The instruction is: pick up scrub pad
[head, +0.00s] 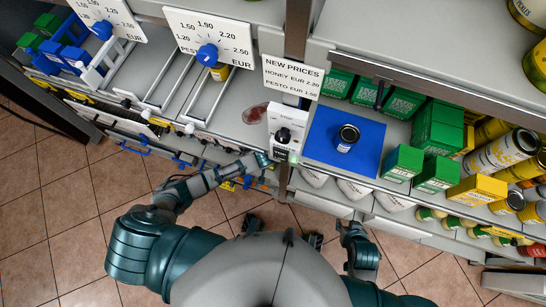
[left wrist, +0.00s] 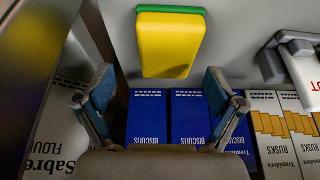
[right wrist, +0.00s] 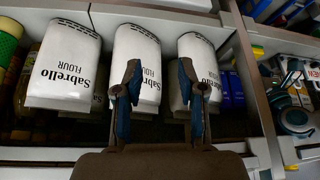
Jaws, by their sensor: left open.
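The scrub pad (left wrist: 168,45) is a yellow block with a green layer along its top edge. It lies against a grey surface in the left wrist view. My left gripper (left wrist: 158,95) is open and empty, its two fingers set wide apart below the pad in the picture, not touching it. I cannot make out the pad in the head view. My right gripper (head: 350,230) is low in front of the right shelves. It is open and empty in the right wrist view (right wrist: 158,75), facing white flour bags.
Blue biscuit boxes (left wrist: 188,115) stand beyond my left fingers, with rusks boxes (left wrist: 273,135) to the right and a flour bag (left wrist: 52,135) to the left. A grey fixture (left wrist: 285,60) stands right of the pad. A jar (head: 348,138) stands on a blue mat (head: 322,150).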

